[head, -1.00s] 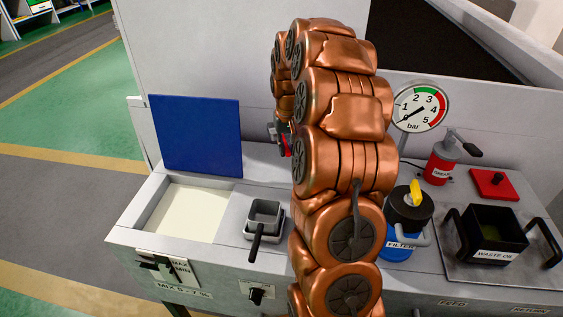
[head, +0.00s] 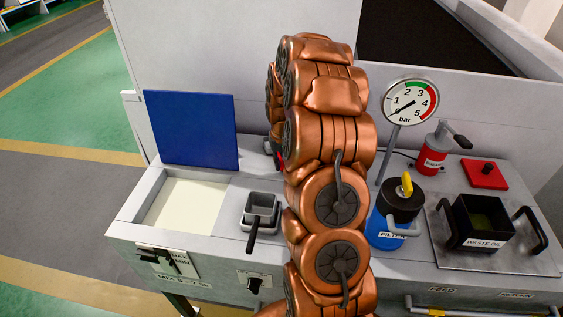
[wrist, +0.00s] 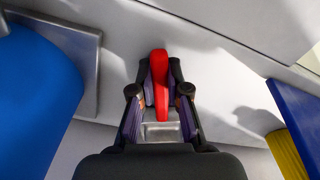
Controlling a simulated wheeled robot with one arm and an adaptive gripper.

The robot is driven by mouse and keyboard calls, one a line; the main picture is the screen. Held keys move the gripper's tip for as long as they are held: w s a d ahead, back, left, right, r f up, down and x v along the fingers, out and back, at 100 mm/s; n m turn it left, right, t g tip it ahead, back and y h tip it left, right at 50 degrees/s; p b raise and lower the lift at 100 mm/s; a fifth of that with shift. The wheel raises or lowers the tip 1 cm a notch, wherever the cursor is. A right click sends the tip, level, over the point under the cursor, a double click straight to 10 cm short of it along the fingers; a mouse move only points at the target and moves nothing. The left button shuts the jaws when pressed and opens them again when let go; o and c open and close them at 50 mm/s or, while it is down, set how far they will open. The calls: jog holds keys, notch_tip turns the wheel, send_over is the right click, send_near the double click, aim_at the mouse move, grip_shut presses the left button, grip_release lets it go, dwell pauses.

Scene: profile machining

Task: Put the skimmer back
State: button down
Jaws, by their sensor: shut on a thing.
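My gripper (wrist: 160,100) is shut on a narrow red handle (wrist: 159,75) in the wrist view, close to a pale wall or deck. A small grey metal block shows under the handle between the fingers; I cannot tell what it belongs to. In the head view my arm hides most of the gripper, with only a bit of red showing at its left edge. A dark square cup with a long black handle (head: 260,214), which looks like a skimmer, sits on a light tray beside the open basin of cream liquid (head: 186,206). No gripper touches that cup.
A blue panel (head: 192,130) stands behind the basin. Right of my arm are a blue filter housing (head: 384,229), a pressure gauge (head: 410,103), a red bottle (head: 432,158), a red block (head: 484,175) and a black waste oil container (head: 484,222).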

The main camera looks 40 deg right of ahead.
jog(key=shift+f, duration=0.15)
jog(key=c, duration=1.2)
grip_release()
jog(key=shift+o, duration=0.2)
notch_tip(320, 180, up, 11)
jog(key=b, duration=0.3)
jog(key=s+a+r+n, duration=0.1)
jog(key=s+a+r, duration=0.15)
jog(key=a, duration=0.35)
jog(key=s+a+r+n, duration=0.1)
jog(key=s+a+r, duration=0.15)
jog(key=a, duration=0.25)
jog(key=s+a+f+n+g, duration=0.1)
jog(key=s+a, duration=0.7)
jog(key=s, duration=0.5)
jog(key=s+a+f+n+g, duration=0.1)
jog(key=s+a+n, duration=0.1)
jog(key=s+a, duration=0.7)
jog(key=s, duration=0.4)
jog(key=shift+s+a+f, duration=0.25)
jog(key=shift+s, duration=0.1)
